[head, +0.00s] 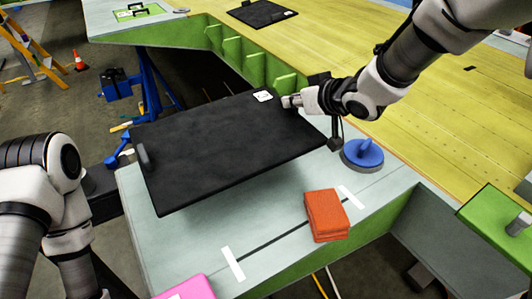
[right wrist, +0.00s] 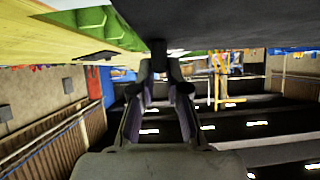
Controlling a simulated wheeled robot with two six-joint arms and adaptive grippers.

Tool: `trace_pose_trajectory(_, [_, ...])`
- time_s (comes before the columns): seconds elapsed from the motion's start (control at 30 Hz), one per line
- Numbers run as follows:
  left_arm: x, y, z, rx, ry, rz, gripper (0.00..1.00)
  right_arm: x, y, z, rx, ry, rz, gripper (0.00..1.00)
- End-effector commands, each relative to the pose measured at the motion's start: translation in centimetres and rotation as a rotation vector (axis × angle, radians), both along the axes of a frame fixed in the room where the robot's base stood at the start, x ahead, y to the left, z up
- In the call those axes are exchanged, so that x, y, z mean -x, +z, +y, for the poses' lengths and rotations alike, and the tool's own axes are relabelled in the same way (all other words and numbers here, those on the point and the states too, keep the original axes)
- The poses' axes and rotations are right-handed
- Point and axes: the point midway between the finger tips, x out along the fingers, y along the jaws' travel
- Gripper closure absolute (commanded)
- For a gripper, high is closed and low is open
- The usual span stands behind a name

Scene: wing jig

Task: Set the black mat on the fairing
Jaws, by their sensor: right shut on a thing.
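The black mat (head: 225,145) is a large dark flat panel with a white label near its far right edge and a dark handle at its left edge. It hangs tilted over the pale grey surface (head: 190,258). My right gripper (head: 289,102) is shut on the mat's far right edge. In the right wrist view, my right gripper's fingers (right wrist: 160,68) meet a dark grip under the mat (right wrist: 215,22). The yellow-green wing skin (head: 400,125) lies beyond; which part is the fairing I cannot tell. My left arm is at the lower left; its gripper is out of sight.
A blue suction-cup-like tool (head: 363,153), orange cloths (head: 327,215) and a pink block (head: 188,288) sit on the grey surface. Another black mat (head: 262,13) lies at the back. A blue stand (head: 150,85) and an orange ladder (head: 32,50) stand at left.

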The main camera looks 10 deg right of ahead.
Motion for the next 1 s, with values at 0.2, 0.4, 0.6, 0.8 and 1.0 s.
trace_pose_trajectory(0.2, [0.0, -0.6, 0.0, 0.0, 0.0, 0.0, 0.0, 0.0, -4.5, 0.0, -0.002, -0.002, 0.003, 1.0])
trace_pose_trajectory(0.4, [0.0, -0.4, 0.0, 0.0, 0.0, -0.001, 0.0, 0.0, -7.6, -0.1, -0.002, -0.003, 0.004, 1.0])
trace_pose_trajectory(0.6, [0.0, -0.5, 0.0, 0.0, 0.0, 0.0, 0.0, -0.1, -8.1, -0.1, -0.001, -0.002, -0.002, 1.0])
trace_pose_trajectory(0.8, [0.0, -0.6, 0.0, 0.0, 0.0, -0.001, 0.0, 0.0, -8.4, -0.1, 0.0, -0.002, 0.0, 0.72])
trace_pose_trajectory(1.0, [0.0, -0.6, 0.0, 0.0, 0.0, 0.0, 0.0, -0.1, -8.4, -0.1, 0.0, -0.002, 0.0, 0.61])
